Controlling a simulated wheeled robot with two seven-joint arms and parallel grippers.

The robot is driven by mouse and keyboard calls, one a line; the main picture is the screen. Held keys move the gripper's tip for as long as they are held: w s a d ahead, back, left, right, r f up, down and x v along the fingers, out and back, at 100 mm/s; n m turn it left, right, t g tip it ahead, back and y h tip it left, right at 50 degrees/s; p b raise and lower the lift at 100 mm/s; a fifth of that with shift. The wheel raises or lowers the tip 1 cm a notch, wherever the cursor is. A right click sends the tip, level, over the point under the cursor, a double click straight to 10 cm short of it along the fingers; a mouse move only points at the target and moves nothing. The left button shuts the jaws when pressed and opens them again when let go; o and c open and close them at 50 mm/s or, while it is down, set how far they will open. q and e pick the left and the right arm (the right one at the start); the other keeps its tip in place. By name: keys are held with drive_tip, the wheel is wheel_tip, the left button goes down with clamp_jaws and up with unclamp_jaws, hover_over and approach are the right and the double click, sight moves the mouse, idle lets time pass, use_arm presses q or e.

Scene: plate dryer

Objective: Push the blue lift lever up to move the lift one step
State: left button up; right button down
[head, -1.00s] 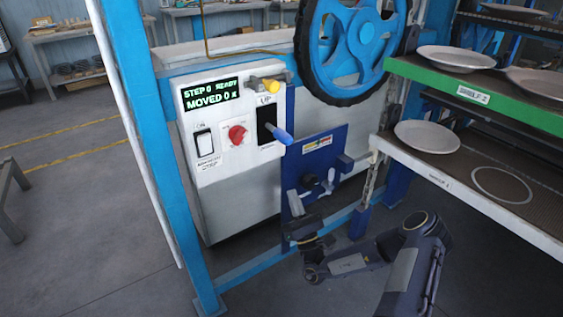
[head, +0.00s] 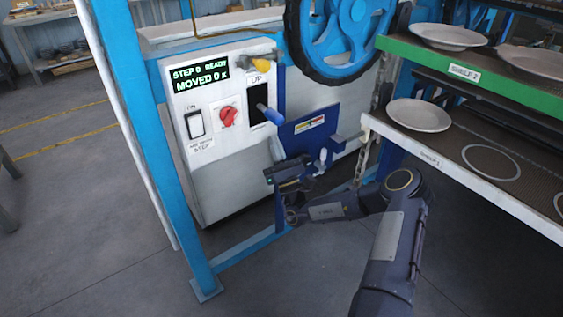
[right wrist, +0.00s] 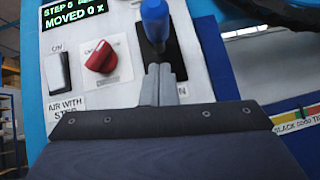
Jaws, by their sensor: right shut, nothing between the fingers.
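The blue lift lever (head: 270,115) sticks out of a black slot (head: 258,97) under the label "UP" on the white control panel (head: 203,148). Its blue grip also shows at the top of the right wrist view (right wrist: 155,22). My right gripper (head: 276,147) is shut and empty, in front of the panel and below the lever. My left gripper is not in view.
The panel's display (head: 200,76) reads "STEP 0 READY" and "MOVED 0". A red knob (head: 228,116), a white switch (head: 194,124) and a yellow-tipped part (head: 262,66) are near the lever. A blue post (head: 135,120) stands left; shelves with plates (head: 419,115) stand right.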

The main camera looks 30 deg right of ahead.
sight(269, 113)
drive_tip(key=shift+s+d+r, duration=0.1)
drive_tip(key=shift+d+r, duration=0.05)
drive_tip(key=shift+r, duration=0.7)
drive_tip(key=shift+d+r, duration=0.15)
drive_tip(key=shift+r, duration=0.7)
